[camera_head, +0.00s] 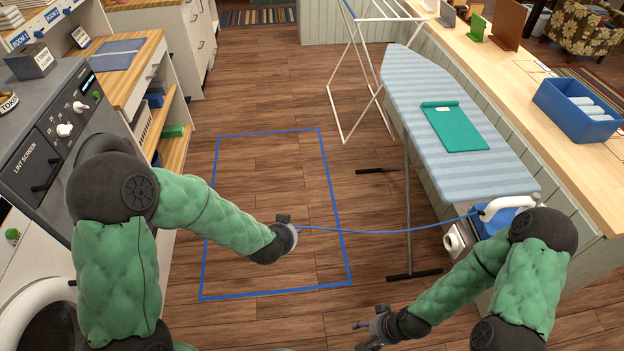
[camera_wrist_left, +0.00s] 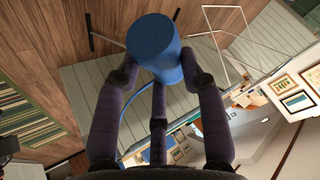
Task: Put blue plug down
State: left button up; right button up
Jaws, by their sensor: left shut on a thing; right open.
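The blue plug (camera_wrist_left: 153,45) is a thick blue cylinder held between the dark fingers of my left gripper (camera_wrist_left: 158,76) in the left wrist view. In the head view my left gripper (camera_head: 285,226) is over the floor area inside a blue outline (camera_head: 335,218), and the plug is mostly hidden there. A blue cord (camera_head: 385,231) runs from this gripper to the iron (camera_head: 507,208) at the near end of the ironing board. My right gripper (camera_head: 368,333) is open and empty, low at the bottom of the head view.
The striped ironing board (camera_head: 405,75) with a teal folder-like item (camera_head: 455,127) stands at right, its legs on the floor. A white drying rack (camera_head: 352,70) stands behind. A wooden counter holds a blue bin (camera_head: 575,110). A dryer (camera_head: 65,125) and shelves line the left.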

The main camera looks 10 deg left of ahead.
pick_arm(q)
jog(key=w+d+r+m+h, duration=0.1)
jog(key=d+r+m, duration=0.1)
jog(key=d+r, duration=0.3)
jog(key=w+d+r+m+h, duration=0.1)
jog(key=d+r, duration=0.4)
jog(key=r, duration=0.6)
jog(key=shift+r+m+g+h, duration=0.3)
jog(key=shift+r+m+h, duration=0.15)
jog(key=shift+m, duration=0.25)
pick_arm(e)
jog(key=shift+w, duration=0.1)
jog(key=shift+c, duration=0.2)
pick_arm(q)
jog(key=shift+w, duration=0.1)
pick_arm(e)
jog(key=w+a+r+m+g, duration=0.15)
jog(key=w+m, duration=0.25)
jog(key=w, duration=1.1)
jog(key=w+a+r+m+g+y, duration=0.25)
jog(key=w+a+r, duration=0.25)
jog(key=w+r, duration=0.55)
jog(key=w+a+r+m+g, duration=0.2)
jog(key=r, duration=1.4)
jog(key=w+a+r+m+g, duration=0.1)
jog(key=a+r+m, duration=0.1)
jog(key=r, duration=1.3)
jog(key=x, duration=1.1)
jog(key=shift+s, duration=0.25)
